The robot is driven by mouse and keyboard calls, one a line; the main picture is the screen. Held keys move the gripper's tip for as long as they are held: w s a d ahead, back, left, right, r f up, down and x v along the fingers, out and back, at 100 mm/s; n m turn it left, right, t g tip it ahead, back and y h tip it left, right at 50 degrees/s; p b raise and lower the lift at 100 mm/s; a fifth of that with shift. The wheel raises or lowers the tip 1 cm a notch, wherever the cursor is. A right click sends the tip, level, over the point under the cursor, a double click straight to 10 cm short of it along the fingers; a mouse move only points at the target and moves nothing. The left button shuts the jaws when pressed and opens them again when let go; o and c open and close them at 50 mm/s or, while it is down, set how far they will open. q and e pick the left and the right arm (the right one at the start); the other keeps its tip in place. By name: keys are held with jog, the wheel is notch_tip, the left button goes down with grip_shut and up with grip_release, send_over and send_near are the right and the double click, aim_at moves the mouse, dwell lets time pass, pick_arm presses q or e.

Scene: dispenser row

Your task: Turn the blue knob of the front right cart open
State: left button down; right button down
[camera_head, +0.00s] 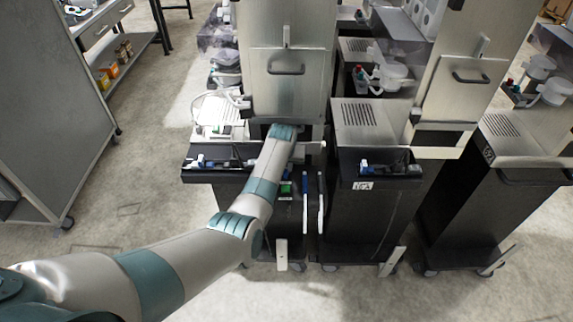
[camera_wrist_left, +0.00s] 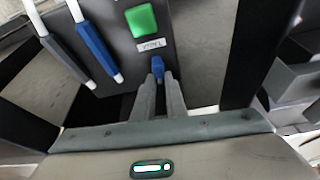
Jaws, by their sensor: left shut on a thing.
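My left arm reaches up to the front of a dark cart (camera_head: 273,214) left of centre in the head view, where the arm hides the fingertips. In the left wrist view my left gripper (camera_wrist_left: 159,84) has its two fingers close together, shut on the small blue knob (camera_wrist_left: 157,66). The knob sits beside a white label (camera_wrist_left: 152,45) and a green button (camera_wrist_left: 142,20) on a dark panel. The button also shows in the head view (camera_head: 286,188). How far the knob is turned cannot be told. My right gripper is out of view.
A blue handle (camera_wrist_left: 96,50) and a grey handle (camera_wrist_left: 66,60) hang beside the button. Another dark cart (camera_head: 365,215) stands close on the right, with blue fittings (camera_head: 364,168). A third cart (camera_head: 482,215) stands farther right. Open floor lies in front.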

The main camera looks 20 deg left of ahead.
pick_arm(q)
jog(key=shift+n, duration=0.6)
jog(key=shift+y, duration=0.3)
jog(key=c, duration=1.9)
grip_release()
jog(key=shift+c, duration=0.2)
jog(key=shift+o, duration=0.7)
jog(key=shift+r, duration=0.1)
